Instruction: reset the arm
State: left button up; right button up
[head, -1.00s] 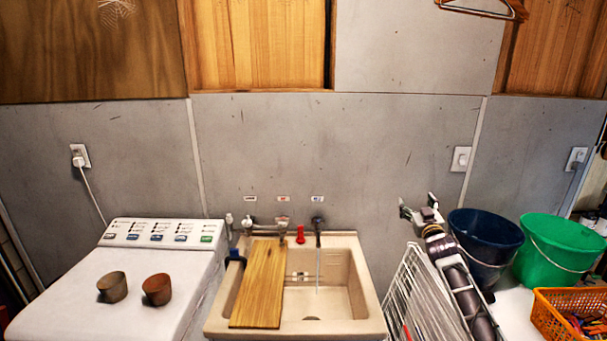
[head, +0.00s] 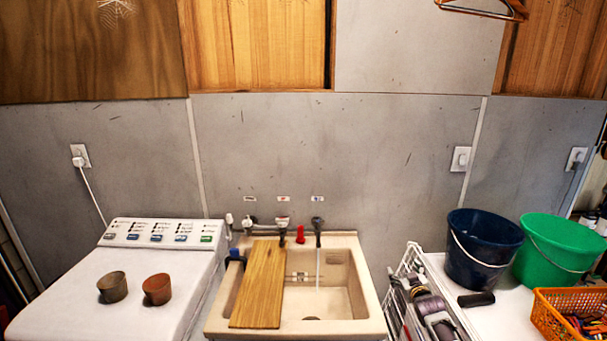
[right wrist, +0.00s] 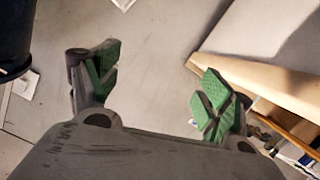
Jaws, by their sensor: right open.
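My right arm (head: 432,305) shows low in the head view, folded down by the white wire rack to the right of the sink. Its fingertips are hard to make out there. In the right wrist view my right gripper (right wrist: 160,82) is open, with its green-padded fingers wide apart and nothing between them. My left gripper is in neither view.
The sink (head: 372,315) carries a wooden board (head: 262,285), and water runs from its tap. Two brown cups (head: 157,289) stand on the white washer (head: 60,305) at left. Blue (head: 482,250) and green (head: 560,250) buckets and an orange basket (head: 548,318) stand at right.

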jog(key=s+a+f+g, duration=0.2)
jog(key=s+f, duration=0.7)
jog(key=f, duration=0.4)
jog(key=s+a+f+g, duration=0.1)
jog(key=s+f+g, duration=0.2)
jog(key=s+f, duration=0.75)
jog(key=s+a+f+g, duration=0.2)
jog(key=s+f, duration=0.6)
jog(key=f, duration=0.6)
jog(key=s+a+f+g, duration=0.2)
jog(key=s+f, duration=0.4)
jog(key=s, duration=0.9)
jog(key=s+a+f+g, duration=0.2)
jog(key=s+f, duration=0.4)
jog(key=s, duration=0.9)
jog(key=s+a+f+g+y, duration=0.1)
jog(key=s+f, duration=0.5)
jog(key=s, duration=0.9)
jog(key=shift+a+m+g, duration=0.3)
jog(key=shift+a+g, duration=0.35)
jog(key=shift+g, duration=0.45)
jog(key=shift+s, duration=0.1)
